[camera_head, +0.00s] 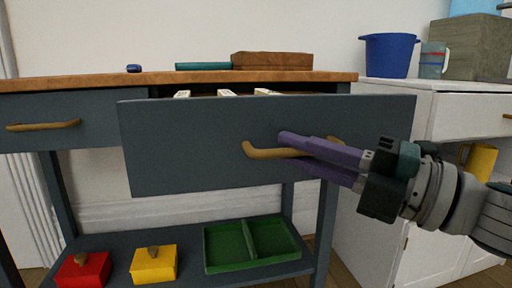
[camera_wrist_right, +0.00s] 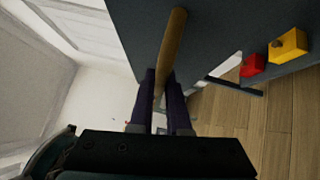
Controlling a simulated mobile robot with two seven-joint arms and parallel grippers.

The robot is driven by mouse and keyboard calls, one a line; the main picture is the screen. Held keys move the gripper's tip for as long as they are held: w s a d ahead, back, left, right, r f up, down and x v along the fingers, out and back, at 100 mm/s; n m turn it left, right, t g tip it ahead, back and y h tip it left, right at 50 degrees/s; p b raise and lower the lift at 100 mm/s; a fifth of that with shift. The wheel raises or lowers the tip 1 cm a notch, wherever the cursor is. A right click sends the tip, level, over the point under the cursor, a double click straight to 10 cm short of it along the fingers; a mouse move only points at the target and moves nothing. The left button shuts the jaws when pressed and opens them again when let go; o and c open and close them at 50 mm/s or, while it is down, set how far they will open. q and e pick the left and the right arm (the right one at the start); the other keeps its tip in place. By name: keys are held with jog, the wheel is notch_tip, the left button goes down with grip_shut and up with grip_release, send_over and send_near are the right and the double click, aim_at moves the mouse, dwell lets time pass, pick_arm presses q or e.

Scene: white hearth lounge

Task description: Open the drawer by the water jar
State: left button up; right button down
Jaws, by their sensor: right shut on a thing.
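A dark grey drawer (camera_head: 200,150) of the wood-topped table stands pulled out well beyond the frame, with pale items showing inside over its front. My right gripper (camera_head: 291,146), with purple fingers, is shut on the wooden bar handle (camera_head: 262,153) of this drawer. In the right wrist view the handle (camera_wrist_right: 172,40) runs between the two fingers, and the drawer front (camera_wrist_right: 213,30) lies beside it. My left gripper is not in view.
A second grey drawer (camera_head: 80,135) at left is closed. The white cabinet (camera_head: 440,115) stands close on the right, with a blue pot (camera_head: 388,55) on top. The lower shelf holds a red box (camera_head: 83,270), a yellow box (camera_head: 153,264) and a green tray (camera_head: 208,262).

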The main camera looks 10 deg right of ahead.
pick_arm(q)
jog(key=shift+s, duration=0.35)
pick_arm(e)
jog(key=shift+s, duration=0.4)
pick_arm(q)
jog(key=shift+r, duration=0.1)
pick_arm(e)
jog(key=c, duration=0.9)
grip_release()
pick_arm(q)
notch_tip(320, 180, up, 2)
jog(key=shift+p, duration=1)
pick_arm(e)
jog(key=v, duration=1)
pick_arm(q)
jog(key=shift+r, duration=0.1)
pick_arm(e)
jog(key=shift+r, duration=0.15)
